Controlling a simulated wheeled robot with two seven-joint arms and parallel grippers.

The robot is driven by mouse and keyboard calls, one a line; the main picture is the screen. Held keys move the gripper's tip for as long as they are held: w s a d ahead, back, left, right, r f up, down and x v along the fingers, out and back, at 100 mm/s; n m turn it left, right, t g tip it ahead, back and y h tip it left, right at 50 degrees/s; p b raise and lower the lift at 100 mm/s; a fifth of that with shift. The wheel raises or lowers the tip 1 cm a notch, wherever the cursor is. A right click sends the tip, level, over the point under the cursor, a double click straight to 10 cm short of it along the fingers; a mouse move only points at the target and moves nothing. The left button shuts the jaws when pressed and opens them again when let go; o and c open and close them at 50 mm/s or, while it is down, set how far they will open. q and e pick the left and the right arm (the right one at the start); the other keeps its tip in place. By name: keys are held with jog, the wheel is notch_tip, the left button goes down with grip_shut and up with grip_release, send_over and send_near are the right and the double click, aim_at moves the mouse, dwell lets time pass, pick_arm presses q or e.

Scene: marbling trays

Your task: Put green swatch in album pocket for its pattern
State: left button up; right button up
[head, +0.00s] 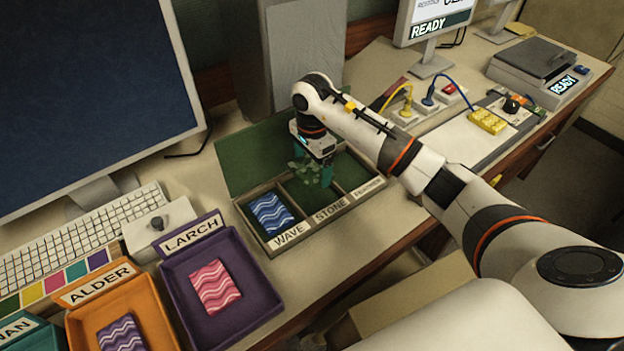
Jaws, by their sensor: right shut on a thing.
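The album (262,240) is an open tray with three green-lined pockets labelled WAVE, STONE and FEATHER. A blue swatch with white waves (271,214) lies in the WAVE pocket. My right gripper (317,172) points down over the middle STONE pocket (312,198). It is shut on the green swatch (303,172), which is small, partly hidden by the fingers and hard to tell from the green lining. Its pattern is not clear. I cannot tell whether it touches the pocket floor. My left gripper is out of view.
The purple LARCH tray (251,262) holds a pink wave swatch (215,287). The orange ALDER tray (158,309) holds a purple wave swatch (121,335). A grey box (304,50) stands behind the album. A keyboard (85,233) is at left.

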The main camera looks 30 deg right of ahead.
notch_tip(320, 180, down, 7)
jog(key=shift+r+p, duration=0.1)
jog(key=shift+p, duration=0.6)
jog(key=shift+f, duration=0.25)
jog(key=o, duration=0.7)
jog(key=shift+r, duration=0.15)
